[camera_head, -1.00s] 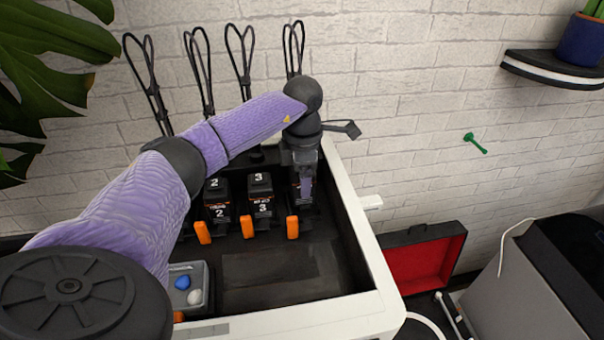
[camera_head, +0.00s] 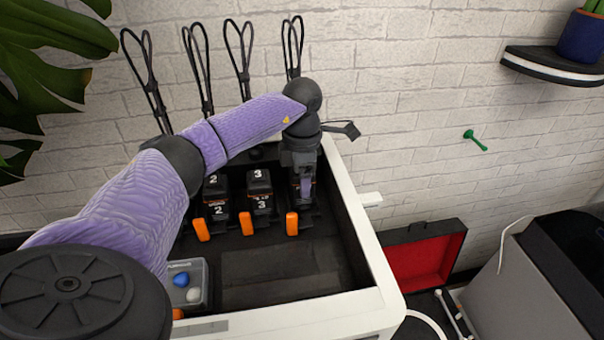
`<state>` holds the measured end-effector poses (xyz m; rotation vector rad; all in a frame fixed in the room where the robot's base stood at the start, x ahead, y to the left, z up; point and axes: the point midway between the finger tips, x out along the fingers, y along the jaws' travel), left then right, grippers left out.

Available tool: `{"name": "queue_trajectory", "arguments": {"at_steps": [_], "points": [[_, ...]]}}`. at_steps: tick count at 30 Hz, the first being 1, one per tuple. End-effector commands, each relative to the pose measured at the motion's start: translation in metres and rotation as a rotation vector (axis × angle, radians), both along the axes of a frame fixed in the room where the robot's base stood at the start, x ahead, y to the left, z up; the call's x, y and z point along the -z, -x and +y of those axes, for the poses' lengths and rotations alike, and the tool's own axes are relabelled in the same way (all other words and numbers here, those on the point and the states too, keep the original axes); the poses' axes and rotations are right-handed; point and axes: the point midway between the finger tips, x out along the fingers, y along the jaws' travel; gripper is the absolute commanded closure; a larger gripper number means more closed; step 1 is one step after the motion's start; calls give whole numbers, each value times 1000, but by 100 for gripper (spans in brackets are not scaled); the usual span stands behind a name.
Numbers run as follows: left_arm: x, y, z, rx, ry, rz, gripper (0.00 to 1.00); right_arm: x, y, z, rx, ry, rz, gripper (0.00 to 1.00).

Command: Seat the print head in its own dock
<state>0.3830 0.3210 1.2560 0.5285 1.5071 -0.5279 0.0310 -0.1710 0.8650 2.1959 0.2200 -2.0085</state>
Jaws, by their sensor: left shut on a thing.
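My left gripper (camera_head: 303,186) reaches down into the white-framed machine at the rightmost dock in the row. It is shut on a dark print head (camera_head: 307,200), which is mostly hidden by the gripper and wrist. The print head is upright at that dock, behind an orange lever (camera_head: 292,223). I cannot tell whether it is fully down in the dock. Two black print heads marked 2 (camera_head: 218,207) and 3 (camera_head: 260,203) stand in the docks to its left. My right gripper is out of view.
The white machine frame (camera_head: 362,245) borders the docks on the right. A grey tray (camera_head: 204,272) with a blue and a white piece sits at the front left. Black cable loops (camera_head: 292,45) rise behind. An open red-lined box (camera_head: 425,255) lies to the right.

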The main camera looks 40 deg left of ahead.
Motion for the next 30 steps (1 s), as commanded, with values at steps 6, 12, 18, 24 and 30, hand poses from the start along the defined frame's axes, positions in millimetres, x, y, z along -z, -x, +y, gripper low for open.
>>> {"name": "queue_trajectory", "arguments": {"at_steps": [6, 12, 18, 24, 30], "points": [[2, 0, 0, 0, 1, -1, 98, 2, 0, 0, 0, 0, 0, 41], [3, 0, 0, 0, 1, -1, 98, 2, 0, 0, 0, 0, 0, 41], [8, 0, 0, -1, 0, -1, 98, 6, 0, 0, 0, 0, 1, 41], [11, 0, 0, 0, 1, -1, 98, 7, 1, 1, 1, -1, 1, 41], [11, 0, 0, 0, 0, -1, 98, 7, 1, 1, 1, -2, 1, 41]]}}
